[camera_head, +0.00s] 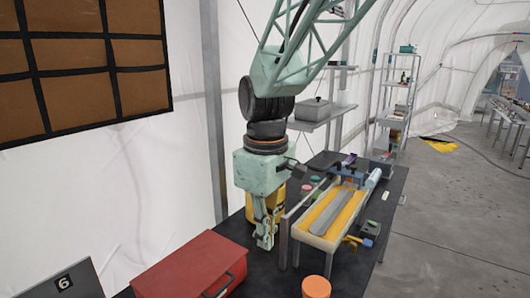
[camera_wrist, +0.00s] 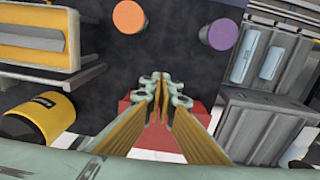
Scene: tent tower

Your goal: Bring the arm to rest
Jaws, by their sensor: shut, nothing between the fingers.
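My gripper (camera_head: 265,238) hangs down on my pale green arm over the near left part of the dark workbench (camera_head: 345,270). In the wrist view its two ribbed yellow fingers (camera_wrist: 160,82) meet at the tips, shut and empty. They point toward a red toolbox (camera_wrist: 185,118), which the fingers partly cover. In the head view the red toolbox (camera_head: 185,268) is left of and nearer than my gripper, apart from it. A yellow cylinder (camera_wrist: 38,118) lies to the left in the wrist view.
A yellow tray with a grey bar (camera_head: 333,212) stands right of my gripper. An orange round thing (camera_head: 316,287) is at the bench's near edge. The wrist view shows a purple round thing (camera_wrist: 222,34) and a grey case (camera_wrist: 262,115).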

